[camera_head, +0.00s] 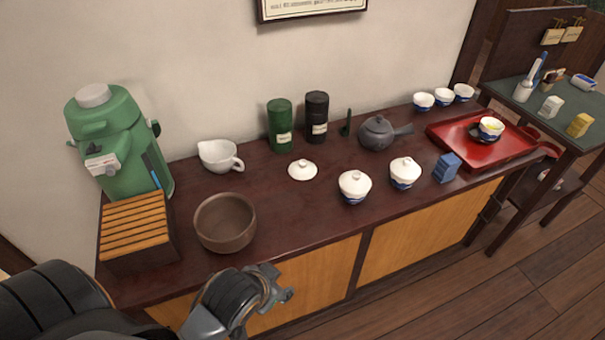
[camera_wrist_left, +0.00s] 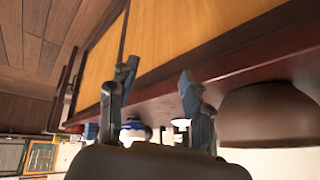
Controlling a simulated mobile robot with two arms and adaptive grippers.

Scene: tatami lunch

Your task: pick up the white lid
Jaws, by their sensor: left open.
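A loose white lid (camera_head: 302,170) with a small knob lies on the dark wooden counter, in front of the green canister. Two more white lids sit on blue-and-white cups, the left lidded cup (camera_head: 354,187) and the right lidded cup (camera_head: 404,173). My left gripper (camera_head: 279,284) is open and empty at the counter's front edge, apart from the lid and nearer the camera. In the left wrist view the fingers (camera_wrist_left: 158,76) are spread, with a blue-and-white cup (camera_wrist_left: 133,131) and a small white thing beyond; I cannot tell if it is the lid. My right gripper is not in view.
A brown bowl (camera_head: 225,222) stands left of the lid, close to my left gripper. A white spouted bowl (camera_head: 220,156), green canister (camera_head: 280,126), black canister (camera_head: 316,118) and dark teapot (camera_head: 378,133) stand behind. A blue block (camera_head: 447,168) and red tray (camera_head: 461,150) are right.

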